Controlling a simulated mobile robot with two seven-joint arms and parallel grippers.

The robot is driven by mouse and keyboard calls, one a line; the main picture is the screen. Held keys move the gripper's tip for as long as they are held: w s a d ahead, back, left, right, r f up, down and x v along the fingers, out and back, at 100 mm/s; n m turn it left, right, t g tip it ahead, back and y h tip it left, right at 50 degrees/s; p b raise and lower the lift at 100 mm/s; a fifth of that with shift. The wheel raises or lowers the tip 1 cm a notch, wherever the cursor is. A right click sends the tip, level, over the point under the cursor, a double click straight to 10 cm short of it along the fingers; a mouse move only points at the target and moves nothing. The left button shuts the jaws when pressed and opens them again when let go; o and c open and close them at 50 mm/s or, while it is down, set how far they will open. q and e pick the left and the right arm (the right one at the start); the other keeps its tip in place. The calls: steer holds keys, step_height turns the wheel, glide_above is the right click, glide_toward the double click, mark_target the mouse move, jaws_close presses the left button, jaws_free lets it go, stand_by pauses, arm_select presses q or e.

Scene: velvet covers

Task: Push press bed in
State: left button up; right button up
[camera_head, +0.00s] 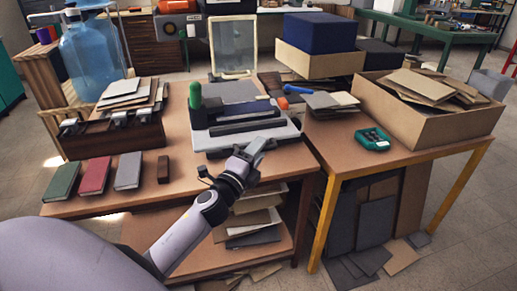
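The press (235,113) stands on the middle of the wooden table, a dark grey block with bars across it and an upright green handle (195,96) at its left end. Its light grey bed (215,143) sits low and sticks out at the front, toward me. My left gripper (260,146) is at the front edge of the bed, right of its middle, and covers part of that edge. I cannot tell whether it touches the bed, or whether its fingers are open or shut. My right gripper is not in view.
Green, red and grey books (94,176) and a small brown block (163,167) lie at the table's front left. A wooden rack with boards (110,137) stands behind them. On the right table are a green device (373,139) and a box of boards (425,118).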

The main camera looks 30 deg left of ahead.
mark_target(254, 138)
arm_select(q)
steer(key=shift+w, duration=0.4)
jaws_close()
steer(key=w+a, duration=0.1)
steer(key=a, duration=0.1)
steer(key=w+a, duration=0.1)
steer(key=w, duration=0.1)
steer(key=shift+a, duration=0.35)
jaws_free()
steer(key=shift+d, duration=0.1)
steer(key=shift+s, duration=0.1)
steer(key=s, duration=0.7)
steer(key=shift+d+f+b, duration=0.25)
steer(key=shift+f+b, duration=0.15)
steer(key=shift+f, duration=0.05)
